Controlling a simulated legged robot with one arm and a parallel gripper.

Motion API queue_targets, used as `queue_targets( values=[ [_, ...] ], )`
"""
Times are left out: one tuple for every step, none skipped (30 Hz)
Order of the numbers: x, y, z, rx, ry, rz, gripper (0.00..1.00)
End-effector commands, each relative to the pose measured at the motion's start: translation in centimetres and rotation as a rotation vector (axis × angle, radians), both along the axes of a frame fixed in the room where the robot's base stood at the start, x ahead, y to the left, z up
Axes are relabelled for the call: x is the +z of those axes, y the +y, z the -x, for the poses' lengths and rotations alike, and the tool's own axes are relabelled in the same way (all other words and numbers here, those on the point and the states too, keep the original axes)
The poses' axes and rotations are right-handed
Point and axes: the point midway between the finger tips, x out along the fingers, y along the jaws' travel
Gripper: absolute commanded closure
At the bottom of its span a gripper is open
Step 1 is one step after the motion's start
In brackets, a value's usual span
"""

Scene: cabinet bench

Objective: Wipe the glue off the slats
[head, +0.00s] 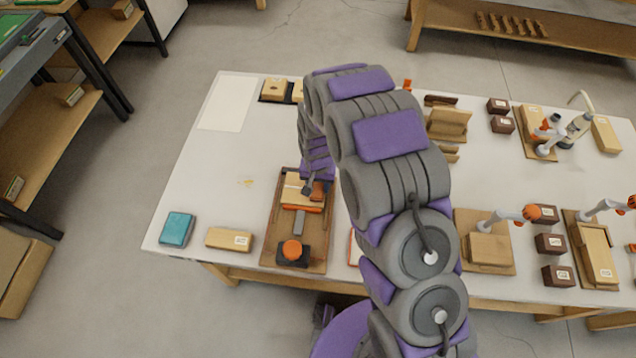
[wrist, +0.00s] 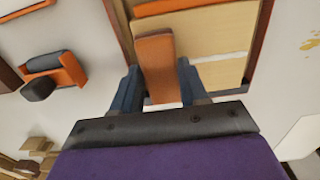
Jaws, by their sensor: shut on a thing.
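Pale wooden slats (head: 291,190) lie in a brown wooden tray (head: 270,242) near the front of the bench; the slats also fill the top of the wrist view (wrist: 218,25). A thin whitish streak (wrist: 222,57), which looks like glue, crosses them. My gripper (head: 312,188) is over the slats. In the wrist view my gripper (wrist: 160,85) has its two blue-grey fingers on either side of an orange-brown block (wrist: 155,58) and is shut on it. The block reaches over the slats; I cannot tell whether it touches them. My arm hides part of the bench.
A black clamp-like block with an orange knob (head: 291,250) sits at the tray's front end. A teal box (head: 177,229) and a pale wooden block (head: 229,239) stand to its left.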

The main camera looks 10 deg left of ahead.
Motion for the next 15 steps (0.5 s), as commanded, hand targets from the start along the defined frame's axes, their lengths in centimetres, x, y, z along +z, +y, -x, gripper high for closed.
queue_targets(
  values=[
    [0.0,0.0,0.0,0.0,0.0,-0.001,0.81],
    [0.0,0.1,0.0,0.0,0.0,-0.001,0.81],
    [0.0,0.2,0.0,0.0,0.0,-0.001,0.81],
    [0.1,0.3,0.0,0.0,0.0,-0.001,0.81],
    [0.1,0.5,0.0,0.0,0.0,-0.001,0.81],
    [0.1,0.7,0.1,0.0,0.0,-0.001,0.81],
    [0.1,0.9,0.1,0.0,0.0,-0.001,0.81],
    [0.1,1.1,0.1,0.0,0.001,-0.001,0.81],
    [0.0,1.3,0.1,0.0,0.001,-0.001,0.81],
    [0.0,1.5,0.1,-0.001,0.001,-0.001,0.81],
    [0.0,1.6,0.1,-0.001,0.001,0.0,0.81],
    [0.0,1.8,0.1,-0.001,0.001,0.0,0.81],
    [0.0,1.9,0.1,-0.001,0.0,0.0,0.81],
    [0.0,1.9,0.1,-0.001,0.0,0.0,0.81],
    [0.0,2.0,0.1,-0.001,0.0,0.0,0.81]
  ],
)
